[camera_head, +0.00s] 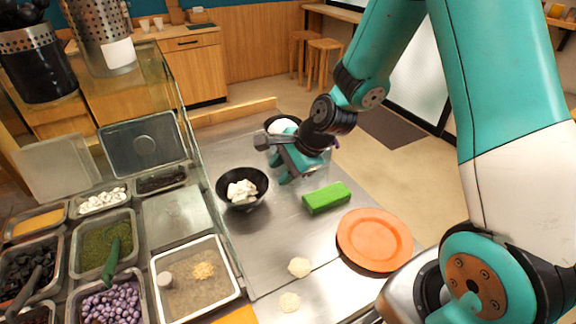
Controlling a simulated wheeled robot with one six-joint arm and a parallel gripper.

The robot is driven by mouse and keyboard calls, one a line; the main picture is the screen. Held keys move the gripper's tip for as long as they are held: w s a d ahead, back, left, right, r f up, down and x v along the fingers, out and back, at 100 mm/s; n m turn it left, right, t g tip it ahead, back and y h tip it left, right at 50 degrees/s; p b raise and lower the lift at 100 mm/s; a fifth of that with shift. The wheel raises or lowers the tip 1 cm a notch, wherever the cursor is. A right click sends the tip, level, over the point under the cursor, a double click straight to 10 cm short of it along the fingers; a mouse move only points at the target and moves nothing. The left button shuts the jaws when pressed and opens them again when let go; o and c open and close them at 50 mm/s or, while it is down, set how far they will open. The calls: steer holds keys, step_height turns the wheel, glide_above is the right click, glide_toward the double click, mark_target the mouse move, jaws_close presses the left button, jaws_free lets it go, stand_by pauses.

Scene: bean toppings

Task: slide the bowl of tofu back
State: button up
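A black bowl of white tofu cubes (222,188) stands on the steel counter, left of centre. The tofu (241,191) lies inside it. My gripper (284,180) is to the right of this bowl and slightly farther back, apart from it in the picture. Its teal fingers point down and left toward the counter. The gap between the fingers is not clear, and I see nothing held. A second dark bowl with white contents (281,126) is behind my gripper and partly hidden by it.
A green block (326,198) and an orange plate (375,240) lie to the right on the counter. Two pale lumps (299,267) lie in front. Trays of toppings (107,245) fill the left, beyond a glass edge. Steel counter between the bowl and the pale lumps is clear.

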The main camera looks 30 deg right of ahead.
steer(key=shift+v, duration=1.2)
steer(key=s+a+r+n+g, duration=0.2)
steer(key=s+a+r+n, duration=0.2)
steer(key=s+r+n, duration=0.3)
steer(key=s+a+r+n+g, duration=0.2)
steer(key=s+a+r+n, duration=0.3)
steer(key=s+n, duration=0.9)
step_height(320, 180, up, 3)
steer(key=n, duration=0.2)
steer(key=shift+a+f+n+g+h, duration=0.2)
steer(key=shift+n+g+h, duration=0.1)
steer(key=shift+n, duration=0.1)
